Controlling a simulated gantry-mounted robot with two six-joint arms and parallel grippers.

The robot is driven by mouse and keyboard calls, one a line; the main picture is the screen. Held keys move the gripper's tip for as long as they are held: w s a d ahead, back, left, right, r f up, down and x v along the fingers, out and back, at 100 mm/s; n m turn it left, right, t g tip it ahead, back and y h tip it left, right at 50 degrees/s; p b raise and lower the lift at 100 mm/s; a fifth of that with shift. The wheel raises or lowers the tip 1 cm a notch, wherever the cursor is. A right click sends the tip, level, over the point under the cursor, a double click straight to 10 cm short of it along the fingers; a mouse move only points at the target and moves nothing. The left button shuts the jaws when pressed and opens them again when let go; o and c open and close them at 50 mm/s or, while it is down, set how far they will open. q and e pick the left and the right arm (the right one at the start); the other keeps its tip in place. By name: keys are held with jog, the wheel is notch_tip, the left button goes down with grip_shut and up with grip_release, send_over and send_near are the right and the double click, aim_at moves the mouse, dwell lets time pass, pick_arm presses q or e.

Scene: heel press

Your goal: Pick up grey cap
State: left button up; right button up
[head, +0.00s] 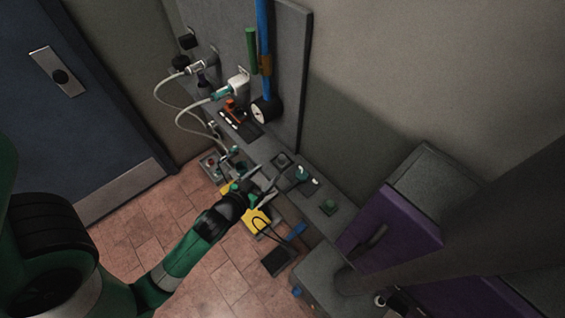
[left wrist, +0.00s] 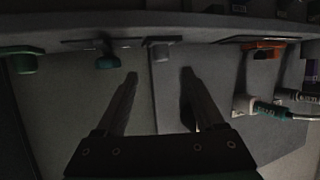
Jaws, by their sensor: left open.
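The grey cap (head: 281,159) sits on the grey bench shelf, left of a teal-topped part in the head view. In the left wrist view the small grey cap (left wrist: 160,50) shows between and beyond the fingertips, with the shelf surface above it in the picture. My left gripper (head: 266,177) is open and empty at the shelf's front edge, just short of the cap. Its two spread fingers also show in the left wrist view (left wrist: 158,76), with a gap to the cap. My right gripper is not in view.
A green cap (head: 328,206) and the teal-topped part (head: 302,174) stand on the shelf to the right. An orange part (head: 232,108) and white hose fittings (head: 238,84) are to the left. A yellow item (head: 257,221) lies below the gripper. A purple cabinet (head: 395,225) is at right.

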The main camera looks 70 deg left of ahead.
aim_at(280, 160)
pick_arm(q)
jog(key=x, duration=0.6)
jog(key=shift+r+b, duration=0.15)
jog(key=shift+b, duration=0.25)
jog(key=b+x, duration=0.1)
jog(key=x, duration=0.4)
jog(key=shift+a, duration=0.3)
jog(key=shift+c, duration=0.2)
grip_shut()
